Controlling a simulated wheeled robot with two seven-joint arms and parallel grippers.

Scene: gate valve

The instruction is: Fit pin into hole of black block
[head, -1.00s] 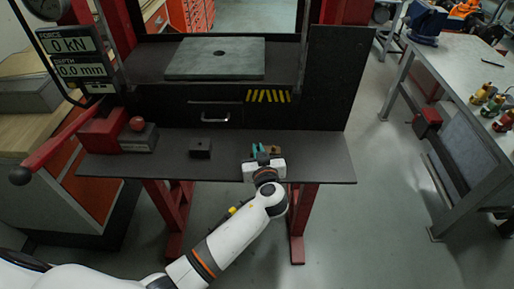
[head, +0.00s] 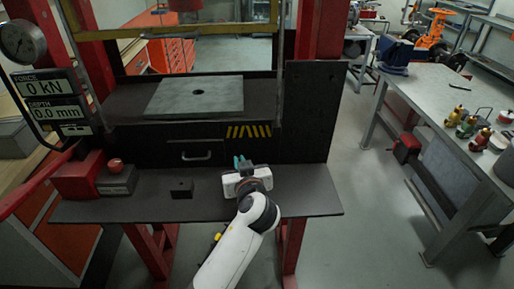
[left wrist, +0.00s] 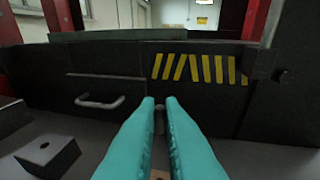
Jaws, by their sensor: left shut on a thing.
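The small black block (head: 181,188) sits on the dark shelf, left of my left gripper (head: 242,163). In the left wrist view the block (left wrist: 48,153) is at the lower left, with a round hole in its top. The teal fingers (left wrist: 160,105) are closed on a slim grey pin (left wrist: 160,120), of which only a small part shows between them. In the head view the pin is hidden by the gripper. The gripper is over the shelf, apart from the block. My right gripper is not in view.
A drawer handle (head: 196,156) and yellow stripes (head: 249,131) mark the front panel. A red box (head: 78,177) with a grey unit (head: 117,178) stands at the left. The shelf (head: 140,209) is clear around the block.

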